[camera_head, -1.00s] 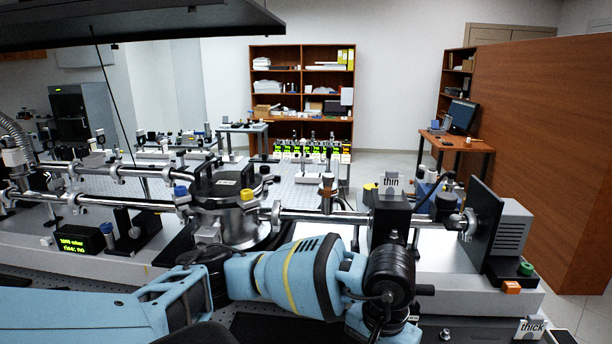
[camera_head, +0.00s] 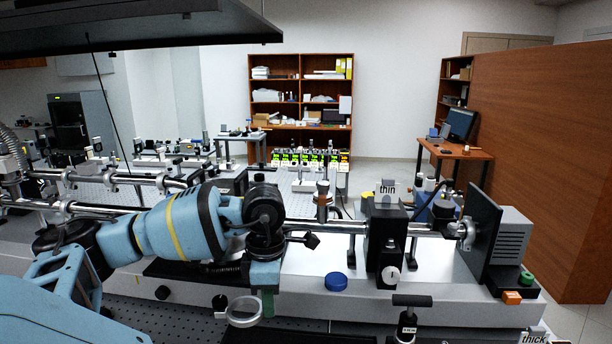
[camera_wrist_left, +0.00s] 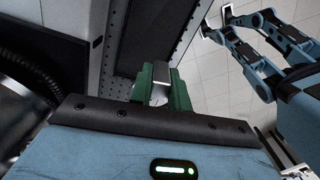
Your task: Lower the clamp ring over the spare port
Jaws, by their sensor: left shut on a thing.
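My left gripper (camera_head: 268,301) points down in front of the optics bench's near edge in the head view. Its green fingers are shut on the clamp ring (camera_head: 243,312), a silver ring that lies about flat, held to the left of the fingers. In the left wrist view the green fingers (camera_wrist_left: 161,92) close on a small grey piece, likely part of the ring; the rest is hidden. The ring is apart from the beam tubes. I cannot clearly pick out the spare port; my left arm covers the round metal chamber.
A long beam tube (camera_head: 345,227) runs behind my gripper. A blue cap (camera_head: 335,282) lies on the bench, and a black T-handled tool (camera_head: 409,316) stands right of it.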

